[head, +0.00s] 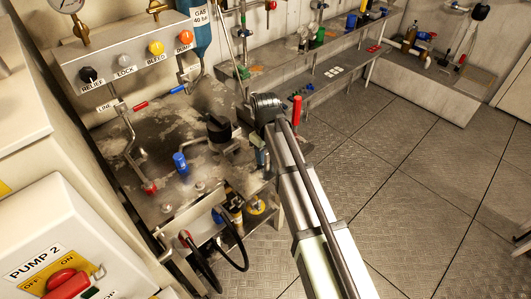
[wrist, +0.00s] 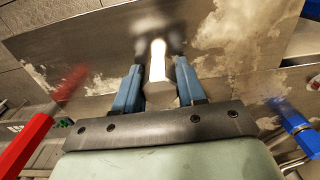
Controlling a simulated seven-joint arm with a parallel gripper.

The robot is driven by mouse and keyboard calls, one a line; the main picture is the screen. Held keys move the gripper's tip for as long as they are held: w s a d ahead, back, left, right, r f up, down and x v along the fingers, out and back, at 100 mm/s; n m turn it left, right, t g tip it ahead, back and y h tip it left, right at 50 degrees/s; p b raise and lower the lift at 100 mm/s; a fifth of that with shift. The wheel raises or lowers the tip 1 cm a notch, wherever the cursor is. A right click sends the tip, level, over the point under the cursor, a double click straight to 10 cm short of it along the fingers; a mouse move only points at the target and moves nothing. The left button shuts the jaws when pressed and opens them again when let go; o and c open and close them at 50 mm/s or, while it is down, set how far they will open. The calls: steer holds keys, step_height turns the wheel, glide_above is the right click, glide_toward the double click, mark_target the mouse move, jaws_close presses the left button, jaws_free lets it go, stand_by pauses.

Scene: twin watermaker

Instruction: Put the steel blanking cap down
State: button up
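In the wrist view my gripper (wrist: 159,78) has its two blue fingers on either side of a short, shiny steel piece, which looks like the steel blanking cap (wrist: 160,94). Both fingers appear to touch its sides. A bright, narrower part of it points away from me. Beyond it is a stained steel bench top (wrist: 105,45); I cannot tell whether the cap touches it. In the head view my arm reaches to the right end of the bench (head: 215,100), and the arm hides the cap and most of the gripper.
A red upright handle (head: 296,110) stands right beside my wrist. A valve panel (head: 130,55) rises behind. The floor at right is clear.

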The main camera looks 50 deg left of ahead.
mark_target(266, 151)
steer(key=o, duration=0.4)
steer(key=shift+o, duration=0.2)
step_height(266, 151, up, 12)
steer(key=shift+r, duration=0.2)
stand_by(0.3)
stand_by(0.5)
